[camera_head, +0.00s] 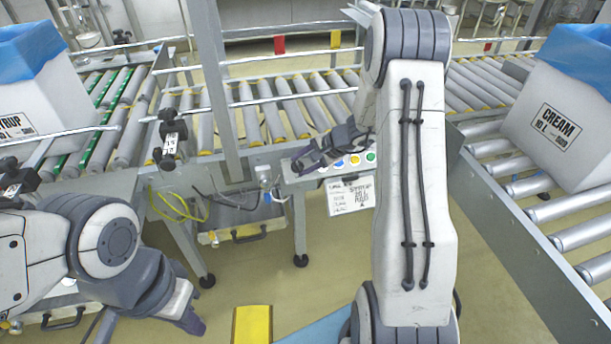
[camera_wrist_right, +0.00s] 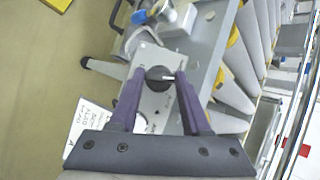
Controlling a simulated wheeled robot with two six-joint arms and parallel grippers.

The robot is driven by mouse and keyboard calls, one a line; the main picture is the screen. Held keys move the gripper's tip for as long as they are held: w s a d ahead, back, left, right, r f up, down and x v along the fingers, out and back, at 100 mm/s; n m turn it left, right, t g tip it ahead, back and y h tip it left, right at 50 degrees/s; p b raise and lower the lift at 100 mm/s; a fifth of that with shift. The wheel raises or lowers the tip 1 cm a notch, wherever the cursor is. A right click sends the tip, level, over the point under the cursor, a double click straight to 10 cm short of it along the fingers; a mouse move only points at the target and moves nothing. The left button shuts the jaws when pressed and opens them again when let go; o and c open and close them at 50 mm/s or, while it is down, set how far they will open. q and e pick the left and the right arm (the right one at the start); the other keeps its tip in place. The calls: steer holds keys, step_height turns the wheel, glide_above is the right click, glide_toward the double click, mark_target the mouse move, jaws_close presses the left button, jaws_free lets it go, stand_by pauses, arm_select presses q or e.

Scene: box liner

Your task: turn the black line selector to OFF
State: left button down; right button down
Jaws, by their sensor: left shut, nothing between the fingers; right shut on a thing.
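The black line selector (camera_wrist_right: 158,77) is a round knob on a light grey control panel (camera_wrist_right: 152,100). A pale pointer mark on it points to the right in the right wrist view. My right gripper (camera_wrist_right: 160,78) has its purple fingers on either side of the knob and is shut on it. In the head view my right gripper (camera_head: 305,163) reaches the left end of the panel and hides the selector. I cannot read an OFF mark. My left gripper (camera_head: 192,324) is shut and empty, low at the left.
A white sign (camera_head: 351,195) hangs below the panel. Roller conveyors (camera_head: 270,115) run behind it. A white box marked CREAM (camera_head: 556,130) stands on the right conveyor, and another lined box (camera_head: 30,100) is at the left. A yellow block (camera_head: 252,324) is low at the front.

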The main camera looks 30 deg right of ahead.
steer(key=shift+s+f+m+t+b, duration=0.15)
steer(key=shift+m+t+b, duration=0.45)
steer(key=shift+m+b, duration=0.8)
steer(key=shift+b, duration=0.65)
steer(key=shift+c, duration=1.8)
jaws_free()
steer(key=shift+r, duration=0.2)
